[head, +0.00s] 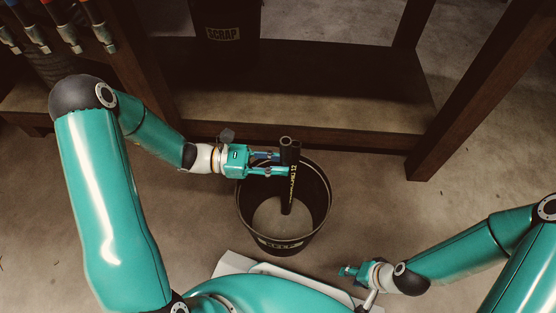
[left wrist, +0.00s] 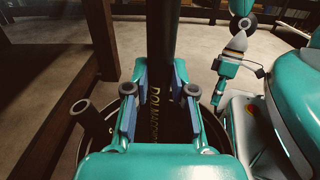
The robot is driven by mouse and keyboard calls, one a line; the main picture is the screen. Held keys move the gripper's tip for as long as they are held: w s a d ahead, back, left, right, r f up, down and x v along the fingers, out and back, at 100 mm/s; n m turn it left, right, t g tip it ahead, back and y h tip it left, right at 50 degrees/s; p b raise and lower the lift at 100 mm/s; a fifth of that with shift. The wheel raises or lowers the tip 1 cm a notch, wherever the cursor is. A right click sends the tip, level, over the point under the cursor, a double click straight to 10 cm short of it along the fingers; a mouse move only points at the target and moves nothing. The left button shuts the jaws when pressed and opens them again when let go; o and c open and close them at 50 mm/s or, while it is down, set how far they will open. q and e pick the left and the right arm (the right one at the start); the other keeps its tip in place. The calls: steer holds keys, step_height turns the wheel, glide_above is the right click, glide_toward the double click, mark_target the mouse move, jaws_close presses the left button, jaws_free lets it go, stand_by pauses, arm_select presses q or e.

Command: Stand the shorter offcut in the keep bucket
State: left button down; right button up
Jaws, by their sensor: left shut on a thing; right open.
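My left gripper (head: 280,163) is shut on a black hose offcut with pale lettering (head: 292,182), above the keep bucket. The offcut is nearly upright, and its lower end shows inside the bucket's outline; I cannot tell whether it touches the floor of the bucket. In the left wrist view this held offcut (left wrist: 160,45) runs out of the top of the picture. A second black tube end (left wrist: 80,108) leans at the bucket's side there. The dark keep bucket (head: 254,234) stands on the floor, labelled KEEP. My right gripper (head: 349,271) is open and empty, right of the bucket.
A dark scrap bin (head: 223,50) stands at the back on the bench's lower shelf (head: 330,105). Bench legs (head: 465,95) rise at the right and left. Hoses with metal fittings (head: 70,35) hang at the upper left. Floor right of the bucket is clear.

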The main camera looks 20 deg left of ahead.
arm_select(q)
steer(key=shift+f+b, duration=0.55)
steer(key=shift+f, duration=2.4)
steer(key=c, duration=0.9)
jaws_free()
steer(key=shift+a, duration=0.1)
steer(key=v, duration=1.1)
steer(key=shift+s+a, duration=0.15)
steer(key=shift+a, duration=0.2)
